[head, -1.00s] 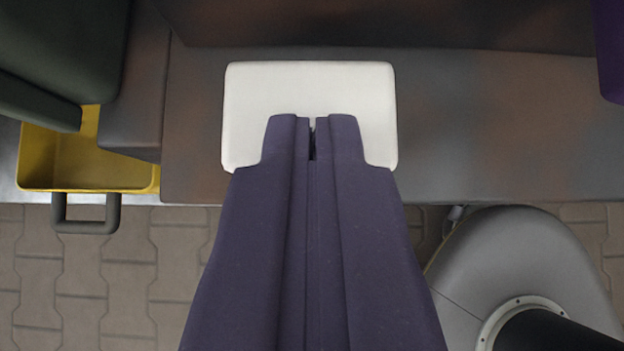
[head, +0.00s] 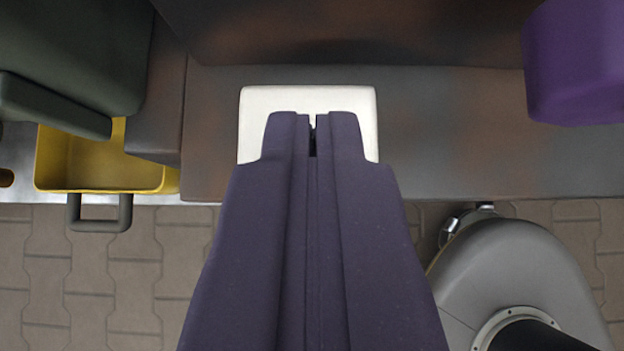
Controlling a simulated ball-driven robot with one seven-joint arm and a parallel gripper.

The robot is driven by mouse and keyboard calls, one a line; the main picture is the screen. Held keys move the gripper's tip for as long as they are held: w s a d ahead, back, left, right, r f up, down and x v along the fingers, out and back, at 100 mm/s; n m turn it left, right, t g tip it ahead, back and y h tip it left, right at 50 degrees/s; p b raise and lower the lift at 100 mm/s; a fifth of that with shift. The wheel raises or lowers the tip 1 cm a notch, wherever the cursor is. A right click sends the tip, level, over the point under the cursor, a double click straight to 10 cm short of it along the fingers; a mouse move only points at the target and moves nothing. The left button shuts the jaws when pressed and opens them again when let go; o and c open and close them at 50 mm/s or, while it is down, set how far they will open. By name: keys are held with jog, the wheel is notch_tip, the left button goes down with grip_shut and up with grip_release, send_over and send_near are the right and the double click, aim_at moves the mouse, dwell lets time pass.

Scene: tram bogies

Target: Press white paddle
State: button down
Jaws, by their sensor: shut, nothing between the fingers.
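The white paddle (head: 340,99) is a flat, rounded rectangle on the brown-grey surface at the upper middle of the head view. My gripper (head: 313,122) is dark purple and shut, with nothing between its fingers. Its tips overlap the lower middle of the paddle in the picture and hide that part. I cannot tell whether the tips touch the paddle or hang above it.
A yellow tray (head: 50,165) with a dark handle (head: 100,222) sits at the left, partly under a dark green block (head: 70,50). A purple block (head: 575,65) is at the upper right. Paving (head: 140,280) shows below the brown-grey ledge (head: 470,140).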

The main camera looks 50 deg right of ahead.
jog(key=p+v, duration=0.3)
jog(key=v, duration=0.6)
jog(key=shift+s+a, duration=0.2)
jog(key=shift+a, duration=0.15)
jog(key=shift+w+r, duration=0.1)
jog(key=shift+r, duration=0.05)
